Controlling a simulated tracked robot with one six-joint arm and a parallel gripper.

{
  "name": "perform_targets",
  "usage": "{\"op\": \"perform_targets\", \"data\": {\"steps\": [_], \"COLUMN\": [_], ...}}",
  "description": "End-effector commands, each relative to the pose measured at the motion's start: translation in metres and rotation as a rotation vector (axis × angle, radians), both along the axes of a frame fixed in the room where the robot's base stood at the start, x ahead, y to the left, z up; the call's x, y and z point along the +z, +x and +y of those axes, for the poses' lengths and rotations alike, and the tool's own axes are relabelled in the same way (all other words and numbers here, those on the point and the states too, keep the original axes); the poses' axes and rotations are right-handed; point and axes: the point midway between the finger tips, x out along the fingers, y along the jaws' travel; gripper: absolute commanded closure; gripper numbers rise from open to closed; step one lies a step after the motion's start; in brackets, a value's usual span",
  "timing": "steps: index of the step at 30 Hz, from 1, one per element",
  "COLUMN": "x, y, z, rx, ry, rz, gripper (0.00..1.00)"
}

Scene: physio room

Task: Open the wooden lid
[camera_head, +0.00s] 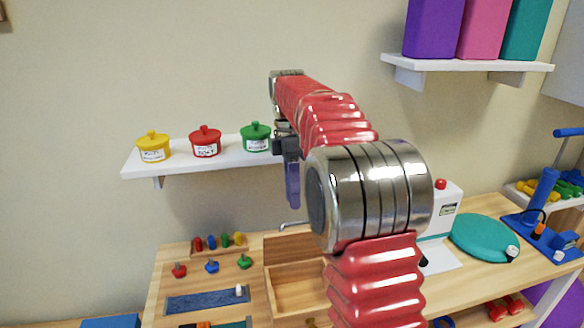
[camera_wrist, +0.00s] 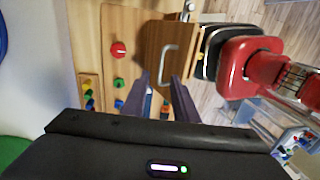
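The wooden lid (camera_head: 291,247) appears raised at the back of a wooden box in the head view, with the light box interior (camera_head: 298,290) showing in front of it. A silver handle (camera_head: 296,225) sticks out near its top edge. In the wrist view, the brown lid (camera_wrist: 151,45) shows its handle (camera_wrist: 168,62) just beyond my fingertips. My gripper (camera_head: 292,203) points down above and behind the lid, near the wall. In the wrist view, my gripper (camera_wrist: 160,80) has its two fingers apart with nothing between them. My arm hides part of the box's right side.
A wall shelf (camera_head: 190,163) with yellow, red and green pots is close to my gripper. Coloured knobs (camera_head: 211,266) and a blue panel (camera_head: 205,300) lie left of the box. A white device (camera_head: 443,205) and a teal disc (camera_head: 484,238) stand to the right.

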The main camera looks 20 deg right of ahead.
Motion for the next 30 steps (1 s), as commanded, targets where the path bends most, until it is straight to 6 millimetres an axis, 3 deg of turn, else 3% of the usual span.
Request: {"op": "perform_targets", "data": {"steps": [16,30], "x": [0.058,0.067], "y": [0.013,0.013], "z": [-0.003,-0.003], "rx": [0.0,0.0], "ry": [-0.001,-0.001], "rz": [-0.001,0.001], "gripper": [0.73,0.73]}}
